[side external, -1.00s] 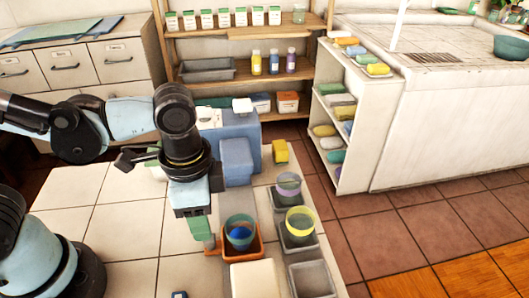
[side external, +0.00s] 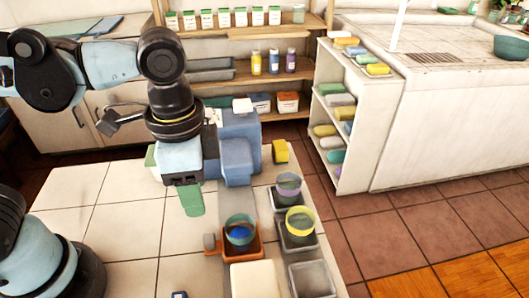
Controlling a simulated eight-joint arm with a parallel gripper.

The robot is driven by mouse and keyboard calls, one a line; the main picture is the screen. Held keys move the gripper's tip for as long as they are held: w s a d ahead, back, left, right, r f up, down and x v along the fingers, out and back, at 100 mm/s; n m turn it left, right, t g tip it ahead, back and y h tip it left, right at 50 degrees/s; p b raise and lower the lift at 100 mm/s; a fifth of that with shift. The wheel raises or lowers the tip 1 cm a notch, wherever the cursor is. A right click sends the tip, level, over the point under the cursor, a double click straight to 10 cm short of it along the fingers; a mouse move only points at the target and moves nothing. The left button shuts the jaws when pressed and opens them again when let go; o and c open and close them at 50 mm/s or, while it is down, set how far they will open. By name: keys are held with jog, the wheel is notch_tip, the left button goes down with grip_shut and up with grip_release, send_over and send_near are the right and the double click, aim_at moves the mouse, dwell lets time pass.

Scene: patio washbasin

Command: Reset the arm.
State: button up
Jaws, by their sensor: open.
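My gripper (side external: 190,198) hangs in the air over the left part of the tiled table, pointing down. Its green finger shows below the dark wrist, and no object shows in it. It is up and left of the orange tray (side external: 256,253), apart from it. A teal cup (side external: 240,222) with blue inside stands in that tray. My gripper is in front of the blue-grey box-shaped device (side external: 240,130) in the picture and partly hides its left side.
A yellow-rimmed cup (side external: 300,212) and a purple-rimmed cup (side external: 288,180) stand in grey trays on the right. An empty grey tray (side external: 312,280) and a white block (side external: 254,283) are at the front. A yellow sponge (side external: 280,151) lies behind. The left tabletop (side external: 125,225) is clear.

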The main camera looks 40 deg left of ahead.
jog(key=w+a+n+t, duration=0.3)
jog(key=a+n, duration=0.1)
jog(key=a, duration=0.3)
jog(key=w+a+f+n+t, duration=0.1)
jog(key=w+a+n+t, duration=0.2)
jog(key=a, duration=0.5)
jog(key=shift+w+a+f+n+t, duration=0.2)
jog(key=shift+n+t, duration=0.4)
jog(key=shift+n, duration=0.4)
